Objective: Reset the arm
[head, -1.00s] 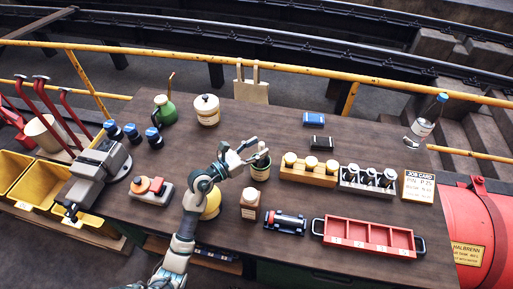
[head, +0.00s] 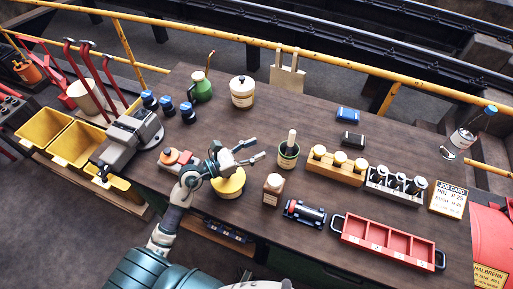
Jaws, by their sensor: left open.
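My left arm comes in from the bottom left of the head view. Its gripper (head: 252,151) is open and empty above the table (head: 290,110), with its fingers pointing right. It is just left of a green pot (head: 288,157) with a light-handled tool standing in it, and apart from it. A yellow round thing (head: 230,186) lies below the wrist and is partly hidden by it. My right gripper is not in view.
A bottle (head: 273,188), a dark cylinder device (head: 304,212) and a red compartment tray (head: 386,246) stand along the front. A wooden rack (head: 336,167) and a grey rack (head: 395,186) are at right. A vise (head: 132,134) is at left. The table's back middle is mostly clear.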

